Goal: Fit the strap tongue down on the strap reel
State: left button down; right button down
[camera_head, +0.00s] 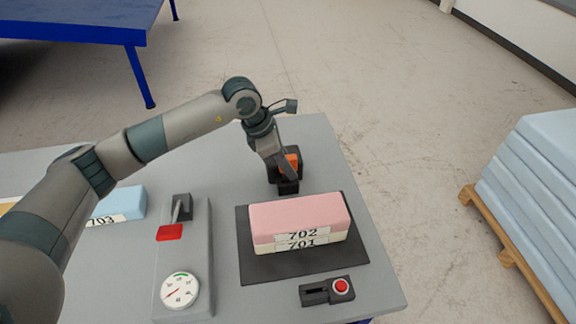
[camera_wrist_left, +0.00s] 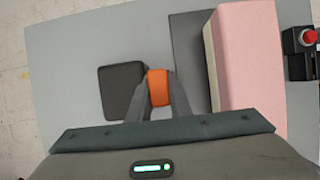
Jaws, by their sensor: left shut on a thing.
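My left gripper (camera_head: 287,170) is shut on an orange piece, which I take to be the strap tongue (camera_head: 292,162). In the left wrist view the orange tongue (camera_wrist_left: 158,88) sits between the two fingers. A dark block, which looks like the strap reel (camera_head: 276,172), is at the gripper, behind the foam. In the left wrist view the reel (camera_wrist_left: 120,84) lies just left of the tongue, overlapped by a finger. I cannot tell whether the tongue touches the reel. My right gripper is out of view.
Pink foam block 702 (camera_head: 299,214) lies on cream block 701 (camera_head: 279,247) on a dark mat (camera_head: 262,270). A red-button box (camera_head: 328,290) stands in front. A grey panel with a red-handled lever (camera_head: 170,232) and dial (camera_head: 179,290) is left. Blue block 703 (camera_head: 122,202) lies farther left.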

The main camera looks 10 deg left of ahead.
pick_arm(q)
jog(key=shift+f+b, duration=0.2)
jog(key=shift+b, duration=0.4)
dwell(0.8)
jog(key=shift+f+b, duration=1.1)
jog(key=c, duration=1.5)
grip_release()
jog(key=shift+s+r, duration=0.1)
jog(key=shift+c, duration=0.2)
jog(key=shift+r, duration=0.1)
jog(key=shift+a, duration=0.15)
jog(key=shift+r, duration=0.15)
